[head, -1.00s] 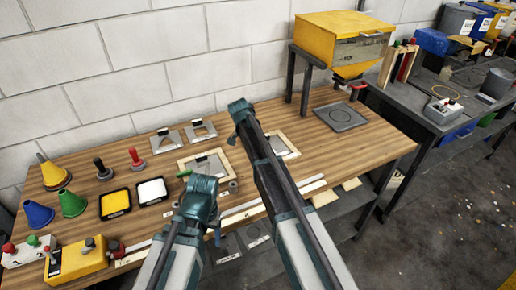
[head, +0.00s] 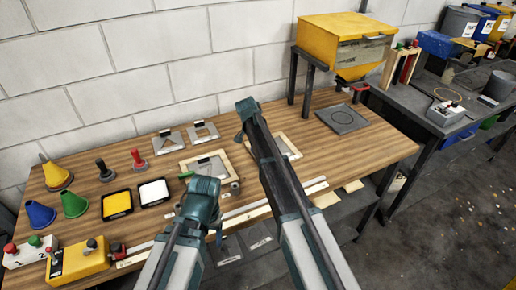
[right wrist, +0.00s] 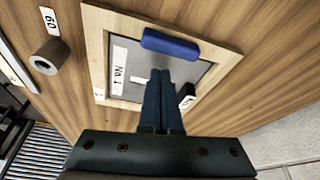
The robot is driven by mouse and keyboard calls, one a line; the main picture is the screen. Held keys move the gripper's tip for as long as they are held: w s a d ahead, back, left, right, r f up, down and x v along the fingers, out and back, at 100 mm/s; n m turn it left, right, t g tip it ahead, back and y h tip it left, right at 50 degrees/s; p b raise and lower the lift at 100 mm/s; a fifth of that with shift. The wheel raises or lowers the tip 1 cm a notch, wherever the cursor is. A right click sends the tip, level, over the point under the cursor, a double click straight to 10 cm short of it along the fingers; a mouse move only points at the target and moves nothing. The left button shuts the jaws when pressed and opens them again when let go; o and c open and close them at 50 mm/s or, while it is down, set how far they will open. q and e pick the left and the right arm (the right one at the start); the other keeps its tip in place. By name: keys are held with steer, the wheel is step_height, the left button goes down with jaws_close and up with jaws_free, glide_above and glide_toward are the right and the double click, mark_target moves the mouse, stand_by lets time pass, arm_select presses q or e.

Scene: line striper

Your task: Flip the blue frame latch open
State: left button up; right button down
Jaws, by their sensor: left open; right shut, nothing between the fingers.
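In the right wrist view the blue latch (right wrist: 170,43) is a rounded bar lying along one edge of a pale wooden frame (right wrist: 96,45). The frame holds a grey panel labelled "No 1". My right gripper (right wrist: 166,78) is shut and empty. Its dark fingers appear over the panel, close to the latch; I cannot tell whether they touch it. In the head view I cannot make out the blue latch; my arms cover parts of the frames. My left gripper (head: 217,237) is open, low at the table's front edge, and its fingers are hardly visible.
A grey roller (right wrist: 47,56) stands beside the frame. A green piece (head: 185,175) is near the left frame's corner. Cones, yellow and white trays, and a yellow control box (head: 78,262) fill the table's left. A yellow hopper (head: 345,38) stands at the right. Bare wood lies at the right front.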

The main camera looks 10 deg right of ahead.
steer(key=shift+w+d+r+p, duration=0.1)
steer(key=shift+d+r+p, duration=0.4)
steer(key=shift+d, duration=0.15)
steer(key=p+v, duration=0.8)
steer(key=v, duration=0.1)
steer(key=shift+w+a, duration=0.1)
steer(key=shift+a, duration=0.05)
steer(key=s+a+f+n+b, duration=0.1)
steer(key=s+a+n, duration=0.2)
steer(key=s, duration=0.8)
steer(key=s+a+f+n+g+y, duration=0.1)
steer(key=s+a+n, duration=0.2)
steer(key=s+n, duration=0.5)
steer(key=s+a+f+n+g+y+b, duration=0.1)
steer(key=s+a+n, duration=0.3)
steer(key=s, duration=1.2)
steer(key=shift+f+n+b, duration=0.3)
steer(key=shift+f+n, duration=0.3)
steer(key=shift+n, duration=0.1)
